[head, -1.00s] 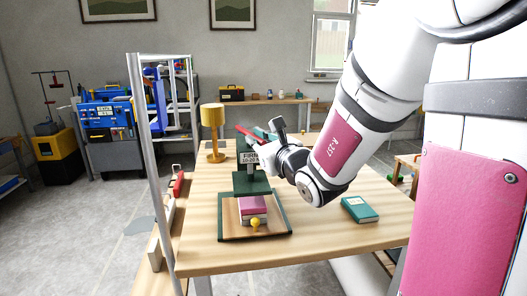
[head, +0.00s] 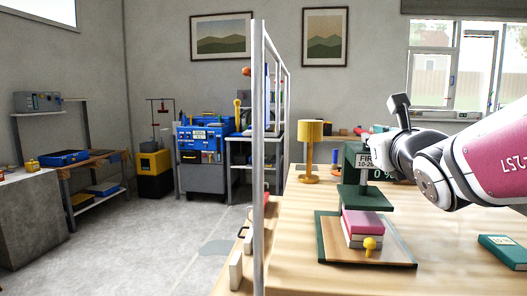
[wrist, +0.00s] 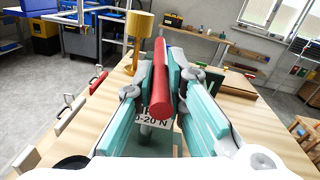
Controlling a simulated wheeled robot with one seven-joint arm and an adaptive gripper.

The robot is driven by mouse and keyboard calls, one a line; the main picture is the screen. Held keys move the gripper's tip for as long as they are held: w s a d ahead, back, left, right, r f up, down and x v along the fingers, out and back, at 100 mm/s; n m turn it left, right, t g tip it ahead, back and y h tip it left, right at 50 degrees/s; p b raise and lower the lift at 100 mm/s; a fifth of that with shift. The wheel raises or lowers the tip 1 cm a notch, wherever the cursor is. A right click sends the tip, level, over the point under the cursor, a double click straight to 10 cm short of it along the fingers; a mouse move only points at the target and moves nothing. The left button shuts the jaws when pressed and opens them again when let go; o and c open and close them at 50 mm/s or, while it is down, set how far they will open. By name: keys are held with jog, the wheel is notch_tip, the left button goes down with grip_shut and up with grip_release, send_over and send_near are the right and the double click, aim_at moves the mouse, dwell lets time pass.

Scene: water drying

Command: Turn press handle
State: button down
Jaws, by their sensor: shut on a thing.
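The press has a dark green frame and a green pressing plate (head: 363,198) above a wooden base (head: 335,247) with a green edge. A pink-covered book (head: 362,222) lies on a pale book stack under the plate. A white sign hangs at the press column (head: 366,160). The red press handle (wrist: 159,85) lies between the teal fingers of my gripper (wrist: 165,72) in the wrist view. My gripper is shut on it. In the head view my gripper (head: 385,150) is at the top of the press, and the handle is mostly hidden there.
A yellow lamp (head: 311,150) stands left of the press, and a teal book (head: 505,250) lies at the table's right. A yellow knob-like object (head: 370,245) sits before the stack. A grey metal frame post (head: 258,160) rises by the table's left edge. The table front is clear.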

jog(key=shift+d+f+h+b, duration=0.1)
jog(key=shift+h+b, duration=0.2)
jog(key=shift+b, duration=0.3)
jog(key=c, duration=1.6)
grip_release()
jog(key=s+a, duration=0.2)
jog(key=s, duration=0.9)
jog(key=shift+s, duration=0.4)
